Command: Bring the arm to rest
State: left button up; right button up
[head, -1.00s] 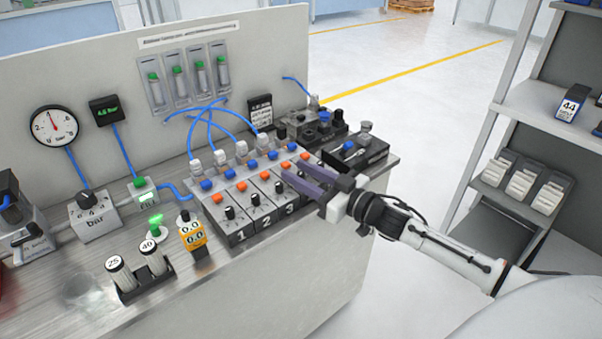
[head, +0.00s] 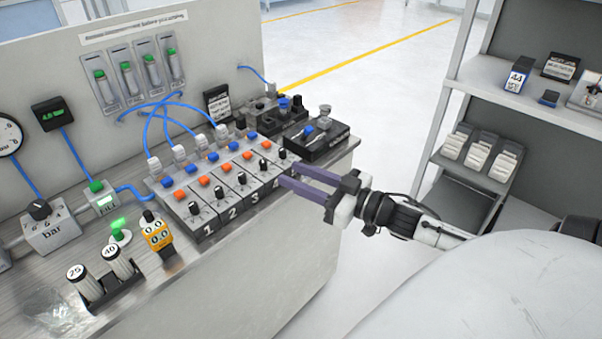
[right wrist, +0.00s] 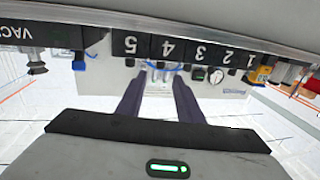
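My right gripper (head: 300,183) reaches in from the right in the head view, its two purple fingers at the front edge of the numbered valve block (head: 210,230), near the number 4 end. The fingers are parted with nothing between them. In the right wrist view the two fingers (right wrist: 157,85) also stand apart, pointing toward the numbered faces (right wrist: 165,48), which appear upside down. I cannot tell whether a fingertip touches the block. My left gripper is in neither current view.
The bench holds a rack with cylinders (head: 105,285), a yellow meter (head: 157,236) and a black tray (head: 318,140). A shelf unit (head: 430,95) with labelled boxes stands at the right. Open floor (head: 385,130) lies between bench and shelf.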

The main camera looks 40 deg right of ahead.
jog(key=shift+s+d, duration=0.1)
jog(key=shift+s, duration=0.2)
dwell(0.4)
jog(key=shift+m+g+h, duration=0.6)
jog(key=shift+h, duration=0.3)
jog(key=f, duration=0.2)
jog(key=s+a+f, duration=0.1)
jog(key=f, duration=0.1)
jog(key=s+f, duration=0.1)
jog(key=f, duration=0.1)
jog(key=shift+a+f, duration=0.25)
jog(key=s+a+f+g, duration=0.7)
jog(key=s+a+f, duration=1)
jog(key=a+f, duration=0.3)
jog(key=shift+f+g+h, duration=0.4)
